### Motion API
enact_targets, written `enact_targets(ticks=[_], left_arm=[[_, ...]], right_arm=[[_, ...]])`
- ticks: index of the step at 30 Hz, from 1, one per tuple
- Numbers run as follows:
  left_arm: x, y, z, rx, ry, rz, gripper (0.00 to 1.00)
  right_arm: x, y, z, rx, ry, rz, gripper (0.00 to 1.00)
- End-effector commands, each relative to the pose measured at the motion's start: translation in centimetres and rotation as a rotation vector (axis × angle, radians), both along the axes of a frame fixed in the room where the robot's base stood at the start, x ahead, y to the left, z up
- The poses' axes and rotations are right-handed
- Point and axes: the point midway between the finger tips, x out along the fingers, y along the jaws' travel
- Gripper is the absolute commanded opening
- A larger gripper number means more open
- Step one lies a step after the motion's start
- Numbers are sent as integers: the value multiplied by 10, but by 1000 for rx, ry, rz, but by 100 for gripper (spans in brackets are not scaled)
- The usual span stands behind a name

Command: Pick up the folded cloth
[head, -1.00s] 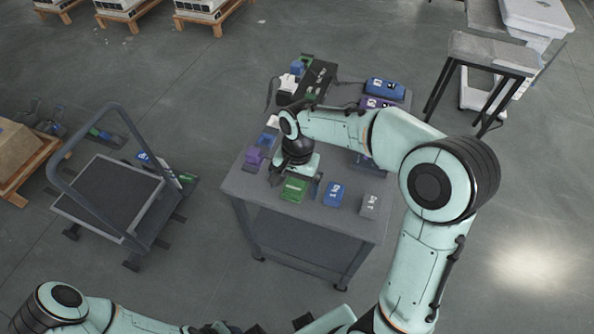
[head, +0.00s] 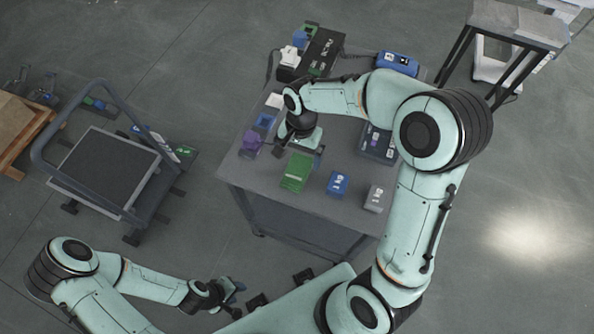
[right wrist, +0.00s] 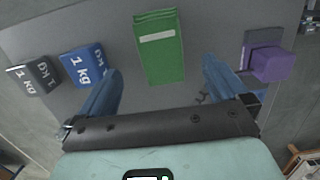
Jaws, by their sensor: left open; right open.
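The folded cloth (head: 297,171) looks like the green flat block with a pale strip on the table's near side. In the right wrist view the green cloth (right wrist: 161,55) lies ahead, between my two spread blue fingers. My right gripper (head: 300,149) is open and empty, just beyond the cloth in the head view, with no visible contact. My left gripper (head: 237,297) is open and empty, low in front of the table and away from the cloth.
On the grey table (head: 262,194), a blue 1 kg weight (head: 338,183) and a grey weight (head: 374,198) stand right of the cloth. A purple block (head: 251,142) is to its left. A black box (head: 311,52) is at the back. A cart (head: 105,170) stands left.

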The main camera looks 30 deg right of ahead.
Motion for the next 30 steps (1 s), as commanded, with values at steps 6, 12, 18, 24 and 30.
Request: enact_targets(ticks=[6, 12, 18, 24, 30], left_arm=[[0, 0, 0, 0, 0, -1, 43], [0, 0, 0, 0, -1, -1, 43], [0, 0, -1, 0, 0, -1, 43], [0, 0, -1, 0, 0, -1, 43], [0, 0, -1, 0, 0, -1, 43]], right_arm=[[-2, 1, -16, 0, 3, 1, 100], [-4, 4, -46, -1, 4, 1, 100], [-5, 6, -60, 0, 0, 0, 100], [-4, 6, -59, 0, -1, 0, 94], [-4, 6, -59, -1, -1, 1, 42]])
